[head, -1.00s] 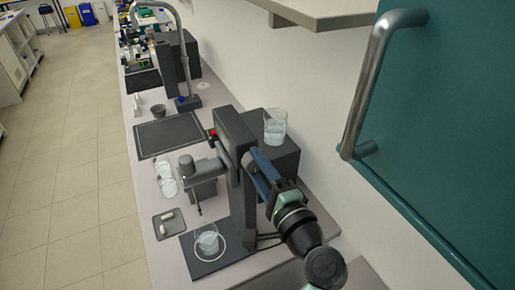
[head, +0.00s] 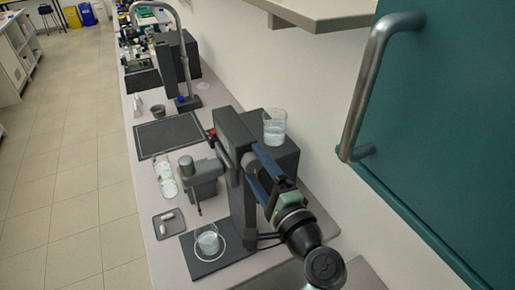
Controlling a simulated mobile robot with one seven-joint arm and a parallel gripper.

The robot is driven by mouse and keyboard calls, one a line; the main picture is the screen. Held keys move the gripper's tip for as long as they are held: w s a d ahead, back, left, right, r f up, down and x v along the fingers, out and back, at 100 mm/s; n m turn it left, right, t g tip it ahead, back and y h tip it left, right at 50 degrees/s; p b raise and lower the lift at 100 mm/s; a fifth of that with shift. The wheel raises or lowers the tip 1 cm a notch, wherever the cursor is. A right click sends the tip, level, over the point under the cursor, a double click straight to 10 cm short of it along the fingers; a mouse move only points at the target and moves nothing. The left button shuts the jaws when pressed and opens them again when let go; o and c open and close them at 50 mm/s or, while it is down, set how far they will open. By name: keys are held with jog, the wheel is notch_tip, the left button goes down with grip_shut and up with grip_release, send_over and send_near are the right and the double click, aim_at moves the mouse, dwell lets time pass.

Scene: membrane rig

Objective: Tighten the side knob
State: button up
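The membrane rig's dark upright column (head: 238,190) stands on the bench in the head view. The side knob (head: 250,162) is a round grey knob on the column's right side. My gripper (head: 256,166) reaches it from the lower right. Its two blue fingers are apart, one above and one below the knob, with the knob between their tips. I cannot tell whether they press on it. Part of the knob is hidden by the fingers.
A beaker (head: 208,240) stands on the rig's dark base plate (head: 228,256). Another beaker (head: 274,128) of liquid stands on a dark box behind the column. A small tray (head: 160,229) lies at left. A teal cabinet door (head: 450,120) with a metal handle is close at right.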

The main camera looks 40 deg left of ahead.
jog(key=b+v, duration=0.5)
jog(key=v, duration=0.8)
jog(key=shift+b, duration=0.4)
jog(key=shift+a, duration=0.1)
